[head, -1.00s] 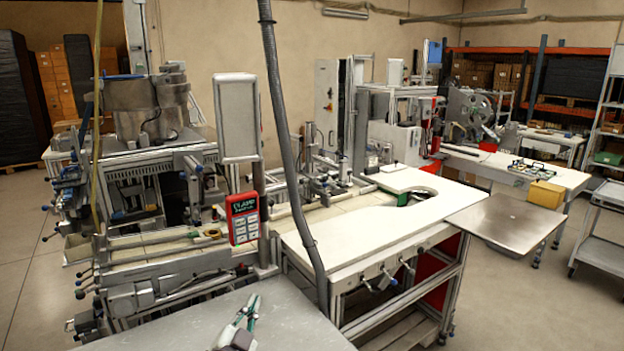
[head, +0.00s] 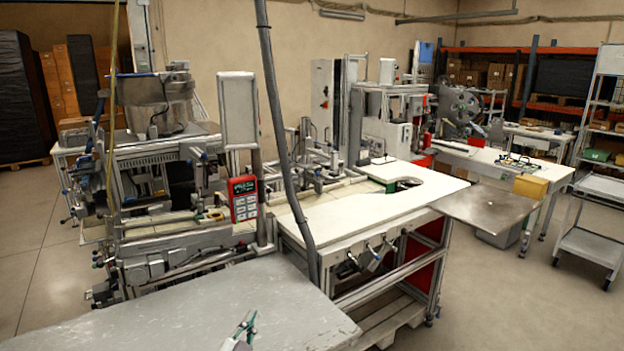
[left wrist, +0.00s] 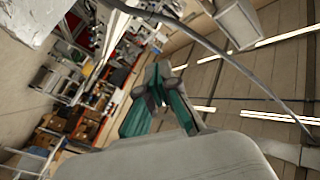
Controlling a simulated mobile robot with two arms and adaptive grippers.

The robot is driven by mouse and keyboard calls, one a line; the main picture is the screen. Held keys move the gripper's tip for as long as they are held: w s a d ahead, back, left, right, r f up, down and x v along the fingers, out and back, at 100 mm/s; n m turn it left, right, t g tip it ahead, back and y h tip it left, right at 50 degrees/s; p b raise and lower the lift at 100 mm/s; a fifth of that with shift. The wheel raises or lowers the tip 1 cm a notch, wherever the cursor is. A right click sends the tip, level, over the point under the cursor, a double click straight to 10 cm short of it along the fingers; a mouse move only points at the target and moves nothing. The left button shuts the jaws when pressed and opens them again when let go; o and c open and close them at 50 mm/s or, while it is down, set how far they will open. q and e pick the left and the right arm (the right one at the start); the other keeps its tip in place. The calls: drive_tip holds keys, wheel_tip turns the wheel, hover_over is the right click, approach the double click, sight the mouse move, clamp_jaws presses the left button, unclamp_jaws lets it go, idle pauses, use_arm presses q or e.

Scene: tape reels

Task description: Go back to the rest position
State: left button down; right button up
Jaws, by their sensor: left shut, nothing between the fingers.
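My left gripper (head: 246,328) shows at the bottom of the head view, in front of the grey tabletop. Its green-sided fingers are shut with nothing between them. In the left wrist view the same gripper (left wrist: 158,75) is seen close up, its fingers converging at the tips, with the tilted room behind. It touches no object that I can make out. My right gripper is not in view.
A grey table (head: 190,310) with a bare top is at the front. Behind it stands a white workbench (head: 360,220) with a cut-out. A metal plate (head: 487,212) juts out at its right. A thick grey hose (head: 283,130) hangs down. Open floor lies at the right.

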use_arm(q)
drive_tip(key=s+a+f+n+g+y+b, duration=0.1)
drive_tip(key=s+a+f+g, duration=0.15)
drive_tip(key=s+f, duration=0.7)
drive_tip(key=s+a+f+n+g+y, duration=0.1)
drive_tip(key=s+f+g, duration=0.15)
drive_tip(key=f, duration=1.45)
drive_tip(key=s+a+f+n+g+y+b, duration=0.15)
drive_tip(key=s+f+g, duration=0.3)
drive_tip(key=f, duration=0.85)
drive_tip(key=s+a+f+n+g, duration=0.1)
drive_tip(key=s+f+g, duration=0.1)
drive_tip(key=s+f, duration=0.5)
drive_tip(key=s+a+f+n+g+b, duration=0.1)
drive_tip(key=s+f, duration=0.5)
drive_tip(key=s, duration=1.3)
drive_tip(key=s+a+f+n+g, duration=0.1)
drive_tip(key=s+a+f+g, duration=0.2)
drive_tip(key=s, duration=1)
wheel_tip(320, 180, down, 5)
drive_tip(key=shift+s+r+g+b, duration=0.25)
drive_tip(key=shift+g+b, duration=0.1)
drive_tip(key=shift+g, duration=0.6)
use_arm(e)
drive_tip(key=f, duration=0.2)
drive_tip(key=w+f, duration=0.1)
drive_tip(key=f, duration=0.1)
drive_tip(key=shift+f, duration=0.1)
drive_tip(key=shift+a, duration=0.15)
